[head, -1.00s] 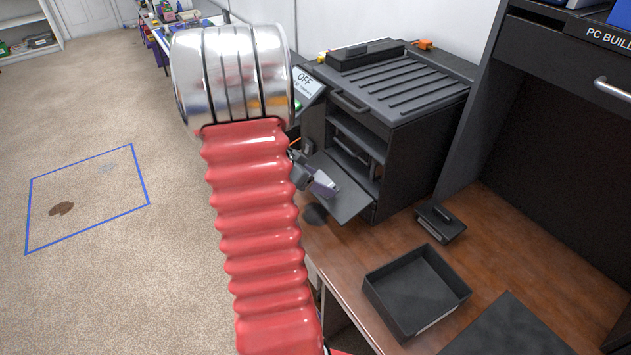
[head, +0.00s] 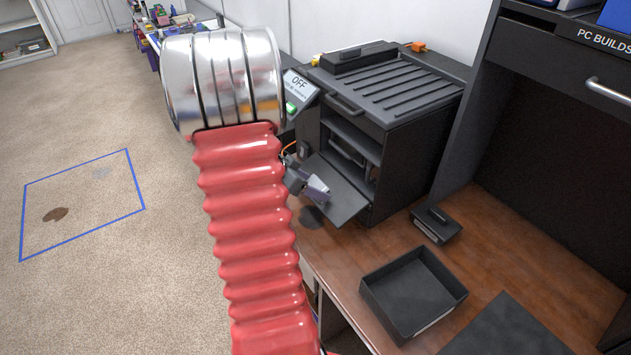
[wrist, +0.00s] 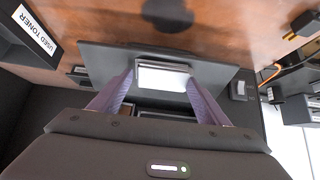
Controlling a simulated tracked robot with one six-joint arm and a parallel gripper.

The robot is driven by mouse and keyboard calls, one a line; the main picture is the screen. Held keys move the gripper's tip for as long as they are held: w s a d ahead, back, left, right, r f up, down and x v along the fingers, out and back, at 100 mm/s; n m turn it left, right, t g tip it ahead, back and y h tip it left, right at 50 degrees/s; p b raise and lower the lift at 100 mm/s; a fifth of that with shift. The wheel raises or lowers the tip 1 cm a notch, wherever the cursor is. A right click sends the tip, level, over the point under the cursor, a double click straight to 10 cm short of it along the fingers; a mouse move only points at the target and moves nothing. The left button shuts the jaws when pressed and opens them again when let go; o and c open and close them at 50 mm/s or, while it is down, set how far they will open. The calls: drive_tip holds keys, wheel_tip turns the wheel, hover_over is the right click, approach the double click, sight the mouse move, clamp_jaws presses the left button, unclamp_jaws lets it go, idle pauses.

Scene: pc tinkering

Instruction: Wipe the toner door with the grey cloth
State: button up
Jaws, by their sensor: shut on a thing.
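The toner door (head: 343,205) is a dark panel hanging open and tilted at the front of the black printer (head: 405,140). In the wrist view the door (wrist: 222,74) lies across the middle, beneath my fingers. My gripper (head: 318,188) is over the door's inner face. In the wrist view my gripper (wrist: 160,80) has its purple fingers closed on the sides of a pale grey folded cloth (wrist: 162,78). The cloth is at the door's surface; I cannot tell how firmly it touches. The cloth's far side is hidden.
A dark round patch (head: 313,216) lies on the wooden desk below the door. A black open tray (head: 413,295) and a small black block (head: 436,225) stand to the right. A display (head: 300,87) reads OFF. An orange cable (wrist: 268,75) runs beside the door.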

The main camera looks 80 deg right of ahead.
idle(0.4)
drive_tip(key=shift+s+d+r, duration=0.25)
drive_tip(key=shift+s+d, duration=0.5)
drive_tip(key=shift+d, duration=0.05)
drive_tip(key=shift+a, duration=0.1)
drive_tip(key=shift+w+a+f, duration=0.4)
drive_tip(key=shift+w+a, duration=0.4)
drive_tip(key=shift+a, duration=0.05)
drive_tip(key=shift+s+d+r, duration=0.65)
drive_tip(key=shift+s+d, duration=0.1)
drive_tip(key=shift+d, duration=0.15)
